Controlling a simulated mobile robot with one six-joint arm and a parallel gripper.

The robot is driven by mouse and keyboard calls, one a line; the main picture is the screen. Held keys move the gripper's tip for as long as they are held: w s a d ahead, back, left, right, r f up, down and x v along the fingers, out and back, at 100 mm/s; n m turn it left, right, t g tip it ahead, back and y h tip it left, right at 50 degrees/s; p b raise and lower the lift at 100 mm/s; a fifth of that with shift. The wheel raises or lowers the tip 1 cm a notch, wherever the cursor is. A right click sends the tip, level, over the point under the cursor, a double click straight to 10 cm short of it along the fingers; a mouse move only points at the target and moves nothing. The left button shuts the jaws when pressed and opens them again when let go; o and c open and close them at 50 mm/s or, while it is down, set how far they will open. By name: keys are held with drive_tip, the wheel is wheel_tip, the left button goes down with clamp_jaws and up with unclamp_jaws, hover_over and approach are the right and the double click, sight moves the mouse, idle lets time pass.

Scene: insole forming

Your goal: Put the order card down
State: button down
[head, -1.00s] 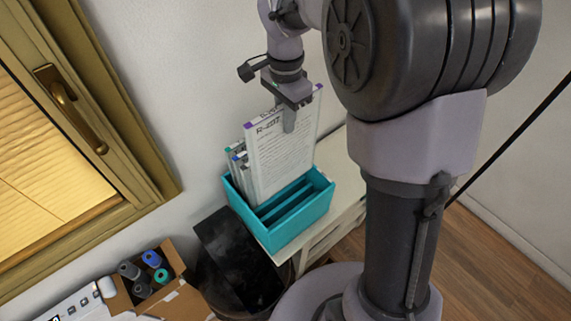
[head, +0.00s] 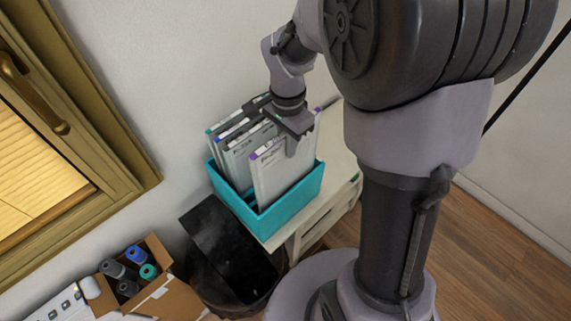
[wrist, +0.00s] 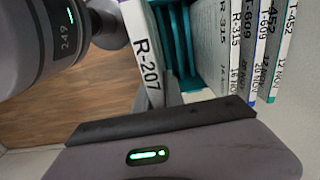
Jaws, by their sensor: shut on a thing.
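The order card (head: 280,178) is a white sheet-like panel with a purple corner. In the wrist view its edge reads R-207 (wrist: 146,58). My gripper (head: 291,146) is shut on its upper edge. The card stands upright in the teal box (head: 283,211), at its near side. Its lower part is hidden behind the box's front wall, so I cannot tell whether it touches the bottom. Other white cards (head: 235,155) stand at the box's far side. Their edges show in the wrist view, one reading R-315 (wrist: 236,45).
The box sits on a pale stand (head: 334,207) against the wall. Empty teal slots (wrist: 176,45) lie between my card and the others. A black bin (head: 226,250) and a cardboard box with bottles (head: 165,296) are at lower left. A window (head: 45,150) is at left.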

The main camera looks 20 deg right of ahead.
wheel_tip(320, 180, down, 9)
drive_tip(key=shift+r+b, duration=0.1)
drive_tip(key=shift+b, duration=1.05)
drive_tip(key=c, duration=1.4)
unclamp_jaws()
drive_tip(key=shift+c, duration=0.2)
wheel_tip(320, 180, up, 22)
drive_tip(key=n+t+y+p, duration=0.1)
drive_tip(key=n+t+p, duration=0.2)
drive_tip(key=n+p, duration=0.15)
hover_over(287, 166)
drive_tip(key=s+a, duration=0.4)
drive_tip(key=s, duration=0.3)
drive_tip(key=s+a+r+n+t+y, duration=0.1)
drive_tip(key=s+n, duration=0.3)
drive_tip(key=s, duration=0.4)
drive_tip(key=shift+a+r+t+b, duration=0.4)
drive_tip(key=shift+a+r+t, duration=0.15)
drive_tip(key=shift+a+t, duration=0.35)
drive_tip(key=shift+d+n, duration=0.1)
drive_tip(key=shift+n, duration=0.15)
